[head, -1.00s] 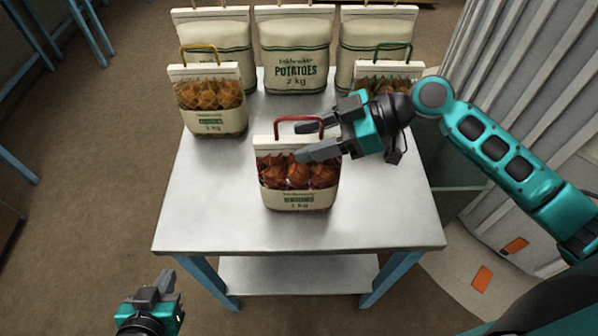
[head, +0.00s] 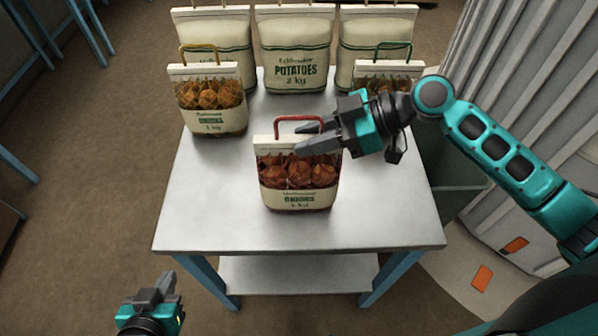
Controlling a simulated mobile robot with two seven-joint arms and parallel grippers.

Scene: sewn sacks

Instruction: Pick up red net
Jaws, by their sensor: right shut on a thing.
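The red net (head: 298,176) is a small bag of red-brown onions with a cream label, a white top band and a red handle. It stands upright near the middle of the table. My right gripper (head: 306,139) comes in from the right at the top of the net, with its fingers shut on the red handle and top band area. The exact contact is partly hidden by the fingers. My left gripper (head: 160,289) is low at the left, in front of the table and away from the net. Its fingers look close together, but the gap is unclear.
The table (head: 210,215) has free room in front and at the sides. A yellow-handled net (head: 209,97) stands at the left and a green-handled net (head: 398,72) at the back right, partly behind my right arm. Potato sacks (head: 293,50) line the back. A grey corrugated wall (head: 500,80) is at the right.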

